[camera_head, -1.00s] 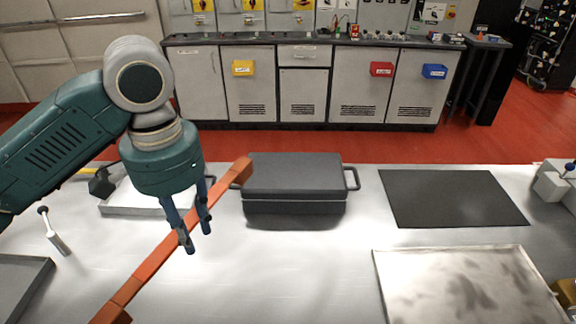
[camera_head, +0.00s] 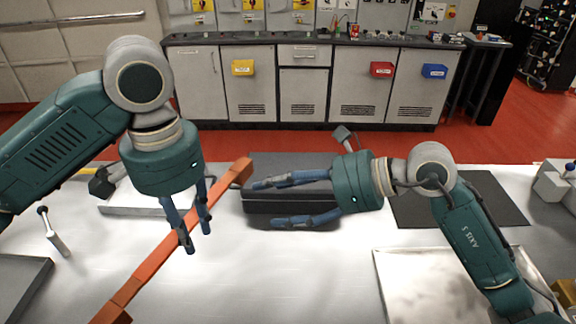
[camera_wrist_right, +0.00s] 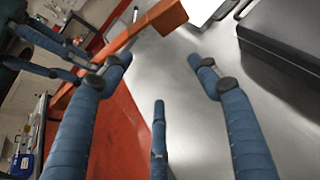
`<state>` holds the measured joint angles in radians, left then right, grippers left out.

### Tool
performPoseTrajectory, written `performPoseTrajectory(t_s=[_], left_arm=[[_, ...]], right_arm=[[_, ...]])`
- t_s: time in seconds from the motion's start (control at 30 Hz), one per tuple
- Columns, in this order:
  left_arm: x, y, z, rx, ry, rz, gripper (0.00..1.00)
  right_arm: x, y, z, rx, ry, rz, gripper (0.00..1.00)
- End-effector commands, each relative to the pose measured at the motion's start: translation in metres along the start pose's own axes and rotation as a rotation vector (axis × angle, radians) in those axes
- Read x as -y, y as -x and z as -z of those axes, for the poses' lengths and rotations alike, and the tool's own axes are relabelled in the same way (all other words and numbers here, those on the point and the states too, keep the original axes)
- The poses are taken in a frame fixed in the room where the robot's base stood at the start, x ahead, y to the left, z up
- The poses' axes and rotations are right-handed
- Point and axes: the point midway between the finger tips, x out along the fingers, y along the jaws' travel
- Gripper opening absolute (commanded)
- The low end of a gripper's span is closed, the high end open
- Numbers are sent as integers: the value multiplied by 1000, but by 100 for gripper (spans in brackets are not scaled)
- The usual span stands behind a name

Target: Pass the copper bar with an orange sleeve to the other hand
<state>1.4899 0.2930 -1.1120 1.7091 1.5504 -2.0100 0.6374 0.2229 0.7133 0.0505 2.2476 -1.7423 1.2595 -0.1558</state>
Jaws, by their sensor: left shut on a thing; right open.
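The copper bar with an orange sleeve (camera_head: 150,265) runs diagonally in the head view, from the bottom left to beside the dark case.
A dark case (camera_head: 290,206) with side handles stands behind my right gripper. A black mat (camera_head: 410,212) and a stained tray (camera_head: 400,262) lie to the right. A pale tray (camera_head: 130,205) and a small lever tool (camera_head: 55,235) are at the left. The front middle of the table is clear.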

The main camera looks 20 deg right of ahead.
Motion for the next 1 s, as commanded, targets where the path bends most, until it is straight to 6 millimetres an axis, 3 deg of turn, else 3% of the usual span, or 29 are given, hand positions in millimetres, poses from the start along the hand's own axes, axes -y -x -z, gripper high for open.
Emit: performPoseTrajectory(t_s=[0.1, 0.33, 0.8, 1.0], left_arm=[[0, 1, 0, -3, 0, 0, 0], [0, 1, 0, -3, 0, 0, 0], [0, 1, 0, -3, 0, 0, 0], [0, 1, 0, -3, 0, 0, 0]], right_arm=[[15, 17, -30, 58, 88, 68, 61], [25, 21, -47, 92, 140, 113, 61], [33, -60, -54, 91, 135, 109, 61], [36, -84, -57, 90, 136, 111, 61]])
